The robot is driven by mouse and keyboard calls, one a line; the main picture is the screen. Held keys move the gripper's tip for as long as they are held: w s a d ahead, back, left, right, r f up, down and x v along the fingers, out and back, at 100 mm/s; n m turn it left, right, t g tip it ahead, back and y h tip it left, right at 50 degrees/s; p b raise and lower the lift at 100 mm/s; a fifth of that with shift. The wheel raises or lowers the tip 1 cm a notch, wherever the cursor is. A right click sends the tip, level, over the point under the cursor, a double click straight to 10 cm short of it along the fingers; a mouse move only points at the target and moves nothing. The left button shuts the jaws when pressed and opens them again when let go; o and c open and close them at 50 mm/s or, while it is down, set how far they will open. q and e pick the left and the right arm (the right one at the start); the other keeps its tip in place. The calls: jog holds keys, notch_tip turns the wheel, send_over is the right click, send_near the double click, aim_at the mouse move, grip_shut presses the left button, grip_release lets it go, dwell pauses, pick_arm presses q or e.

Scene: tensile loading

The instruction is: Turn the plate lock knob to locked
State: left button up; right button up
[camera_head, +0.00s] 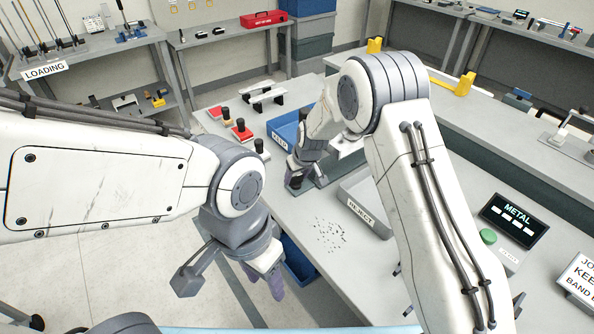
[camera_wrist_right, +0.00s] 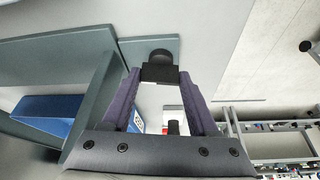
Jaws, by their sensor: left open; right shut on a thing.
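My right gripper (camera_wrist_right: 160,76) is shut on a black knob (camera_wrist_right: 160,56) with a blocky black lower part, which lies between the purple fingertips. The knob is at a grey-green plate (camera_wrist_right: 133,47); I cannot read whether it is at locked or unlocked. In the head view my right gripper (camera_head: 296,178) points down at the bench beside the blue KEEP bin and hides the knob. My left gripper (camera_head: 264,278) is open and empty, hanging at the near left edge of the bench with its purple fingers downward.
The blue KEEP bin (camera_head: 283,131) and grey REJECT tray (camera_head: 364,213) flank my right gripper. Red-based black-handled pieces (camera_head: 241,130) stand behind it. Dark bits (camera_head: 328,234) lie scattered on the bench. A METAL display (camera_head: 514,219) is at right.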

jog(key=shift+r+m, duration=0.2)
jog(key=shift+m, duration=0.2)
jog(key=shift+a+f+m+h, duration=0.1)
jog(key=shift+m+h, duration=0.2)
jog(key=shift+f+m, duration=0.15)
jog(key=shift+m, duration=0.25)
jog(key=m+h+b, duration=0.1)
jog(key=m+b, duration=0.2)
jog(key=b, duration=0.2)
jog(key=m+h+b, duration=0.1)
jog(key=m+b, duration=0.2)
jog(key=b, duration=0.3)
jog(key=shift+a+f+m+h, duration=0.2)
jog(key=shift+m+h, duration=0.1)
jog(key=shift+h, duration=0.1)
jog(key=m+b, duration=0.1)
jog(key=m+h, duration=0.1)
jog(key=shift+r+m+b, duration=0.2)
jog(key=shift+m+b, duration=0.1)
jog(key=shift+b, duration=0.05)
jog(key=shift+a+m, duration=0.1)
jog(key=shift+m, duration=0.8)
pick_arm(q)
notch_tip(320, 180, down, 12)
jog(key=shift+r, duration=0.15)
pick_arm(e)
jog(key=shift+r+m+g+h, duration=0.1)
jog(key=shift+m+g+h, duration=0.45)
jog(key=shift+m, duration=0.95)
